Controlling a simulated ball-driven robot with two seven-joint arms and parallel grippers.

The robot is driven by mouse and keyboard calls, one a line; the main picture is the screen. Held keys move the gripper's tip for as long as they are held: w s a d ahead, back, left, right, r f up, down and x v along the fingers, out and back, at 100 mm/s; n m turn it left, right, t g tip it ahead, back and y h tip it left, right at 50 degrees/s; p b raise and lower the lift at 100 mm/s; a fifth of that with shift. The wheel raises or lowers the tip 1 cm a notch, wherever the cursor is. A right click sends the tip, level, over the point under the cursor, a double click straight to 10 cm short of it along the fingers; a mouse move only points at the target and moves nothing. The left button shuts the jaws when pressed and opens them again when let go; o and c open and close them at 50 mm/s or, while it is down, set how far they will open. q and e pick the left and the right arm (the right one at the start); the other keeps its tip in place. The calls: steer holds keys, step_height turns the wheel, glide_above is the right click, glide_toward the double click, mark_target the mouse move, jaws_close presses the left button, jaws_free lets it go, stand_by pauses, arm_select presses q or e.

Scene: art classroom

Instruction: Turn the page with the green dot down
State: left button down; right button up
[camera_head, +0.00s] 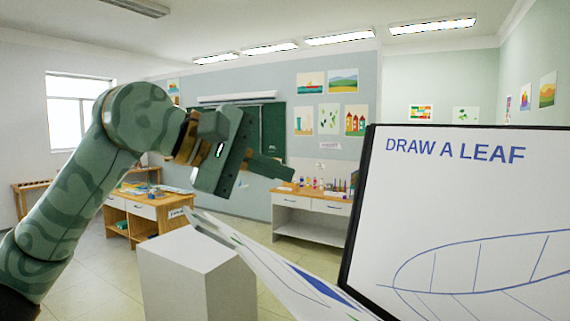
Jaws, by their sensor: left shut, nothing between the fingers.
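A flip chart (460,215) stands at the right, its facing sheet reading "DRAW A LEAF" above a blue leaf outline. A page (290,280) is swung out to the left of it and seen nearly edge-on, with blue and green marks on its face. I cannot make out a green dot on it. My left gripper (272,167) is shut and empty, in the air to the left of the chart's dark edge. In the picture it is above the swung-out page and appears apart from it. My right gripper is not in view.
A white block (194,278) stands at the lower left, partly behind the page. A low wooden cabinet (140,212) is behind my left arm. Another counter with art supplies (312,207) is at the back wall. Floor shows between them.

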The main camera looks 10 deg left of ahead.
arm_select(q)
steer(key=b, duration=0.4)
glide_above(243, 243)
steer(key=d, duration=0.2)
steer(key=f, duration=0.4)
steer(key=shift+w+a+f, duration=0.2)
steer(key=shift+w+f, duration=0.15)
steer(key=shift+w, duration=0.05)
steer(key=shift+s+a+f+b, duration=0.25)
steer(key=shift+f+b, duration=0.05)
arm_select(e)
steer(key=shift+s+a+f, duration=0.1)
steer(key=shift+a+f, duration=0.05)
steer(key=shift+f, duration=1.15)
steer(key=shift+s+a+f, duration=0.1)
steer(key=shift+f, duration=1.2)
